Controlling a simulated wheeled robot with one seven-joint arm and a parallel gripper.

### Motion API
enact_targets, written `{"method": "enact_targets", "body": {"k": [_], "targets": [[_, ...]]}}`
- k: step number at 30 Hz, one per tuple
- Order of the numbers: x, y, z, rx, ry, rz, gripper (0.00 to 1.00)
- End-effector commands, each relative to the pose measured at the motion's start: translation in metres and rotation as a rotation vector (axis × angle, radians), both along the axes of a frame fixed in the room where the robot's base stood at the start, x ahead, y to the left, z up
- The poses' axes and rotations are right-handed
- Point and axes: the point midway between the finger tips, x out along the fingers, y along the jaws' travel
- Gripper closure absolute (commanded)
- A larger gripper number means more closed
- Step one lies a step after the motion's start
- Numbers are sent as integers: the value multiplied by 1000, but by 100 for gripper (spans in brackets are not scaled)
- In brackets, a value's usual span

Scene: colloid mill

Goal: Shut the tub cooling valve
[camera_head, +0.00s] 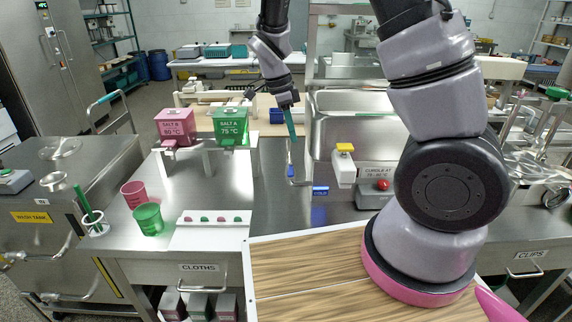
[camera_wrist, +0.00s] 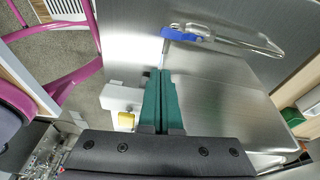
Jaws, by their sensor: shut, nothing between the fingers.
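The tub (camera_head: 350,101) is a steel vessel at the back centre of the bench in the head view. A small valve with a blue handle (camera_head: 291,171) sits at its left front, on a thin pipe, above a blue label (camera_head: 320,191). The blue handle also shows in the wrist view (camera_wrist: 172,34), beside a clear bent tube (camera_wrist: 235,38). My gripper (camera_head: 292,137) points down above the blue handle. Its teal fingers (camera_wrist: 160,74) are together and empty, with their tips a little short of the handle. I cannot tell whether they touch the pipe.
A white tap with a yellow top (camera_head: 345,150) and a box with a red button (camera_head: 381,186) stand right of the valve. Pink (camera_head: 175,124) and green (camera_head: 230,124) salt boxes stand left on a rack. Bare steel bench lies between.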

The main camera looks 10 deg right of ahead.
Motion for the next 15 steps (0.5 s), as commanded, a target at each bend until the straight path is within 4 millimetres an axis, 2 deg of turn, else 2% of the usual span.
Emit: {"method": "enact_targets", "body": {"k": [1, 6, 15], "targets": [[2, 3, -9, -32, -3, -21, 100], [5, 5, -23, -92, -20, -79, 100], [6, 5, -26, -104, -27, -95, 100]]}}
